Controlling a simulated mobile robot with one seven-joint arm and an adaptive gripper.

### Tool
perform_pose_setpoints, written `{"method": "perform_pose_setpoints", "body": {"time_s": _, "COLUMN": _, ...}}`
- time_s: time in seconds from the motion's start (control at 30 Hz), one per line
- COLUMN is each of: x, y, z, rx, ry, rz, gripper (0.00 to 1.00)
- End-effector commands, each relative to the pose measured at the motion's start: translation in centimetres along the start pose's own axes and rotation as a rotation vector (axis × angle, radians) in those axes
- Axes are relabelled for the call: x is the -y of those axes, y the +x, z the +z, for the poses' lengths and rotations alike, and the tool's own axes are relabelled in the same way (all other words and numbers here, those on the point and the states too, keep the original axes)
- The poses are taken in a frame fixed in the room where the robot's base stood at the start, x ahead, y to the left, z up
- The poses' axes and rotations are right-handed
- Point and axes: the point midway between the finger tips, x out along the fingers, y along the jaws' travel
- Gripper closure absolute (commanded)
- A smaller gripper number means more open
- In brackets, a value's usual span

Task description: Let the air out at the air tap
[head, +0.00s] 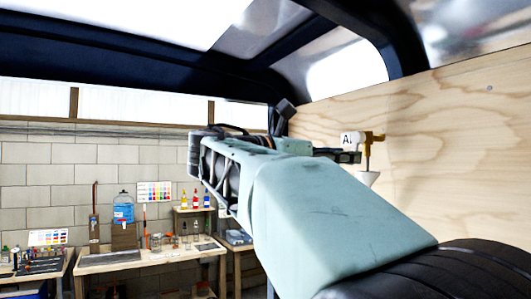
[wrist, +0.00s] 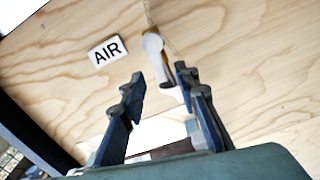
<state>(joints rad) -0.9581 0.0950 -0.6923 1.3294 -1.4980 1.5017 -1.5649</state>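The air tap (head: 368,140) is a small yellow-brass fitting on the plywood wall, beside a white label (head: 347,140). In the wrist view the label (wrist: 107,51) reads AIR, and a pale rounded part of the tap (wrist: 153,45) shows just beyond my fingertips. My gripper (head: 348,157) is near the tap in the head view. In the wrist view my gripper (wrist: 160,78) is open, its two dark fingers apart with nothing clamped between them. Whether a finger touches the tap cannot be told.
The plywood wall (head: 450,130) is close on the right. My arm hides part of the middle. A workbench (head: 150,257) with bottles and tools stands farther off at the left.

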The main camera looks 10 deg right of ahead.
Motion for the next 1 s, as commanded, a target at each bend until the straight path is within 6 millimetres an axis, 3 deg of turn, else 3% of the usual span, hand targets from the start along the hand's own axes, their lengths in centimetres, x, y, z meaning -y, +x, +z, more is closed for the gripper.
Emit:
{"method": "perform_pose_setpoints", "body": {"time_s": 0.2, "x": 0.0, "y": 1.6, "z": 0.0, "rx": -0.001, "ry": -0.001, "rz": 0.000, "gripper": 0.71}}
{"method": "perform_pose_setpoints", "body": {"time_s": 0.47, "x": 0.0, "y": 1.7, "z": -0.1, "rx": -0.001, "ry": -0.001, "rz": 0.000, "gripper": 0.71}}
{"method": "perform_pose_setpoints", "body": {"time_s": 0.73, "x": 0.0, "y": 1.7, "z": 0.0, "rx": 0.000, "ry": 0.000, "rz": 0.000, "gripper": 1.00}}
{"method": "perform_pose_setpoints", "body": {"time_s": 1.0, "x": 0.0, "y": 1.7, "z": 0.0, "rx": 0.000, "ry": 0.006, "rz": 0.000, "gripper": 1.00}}
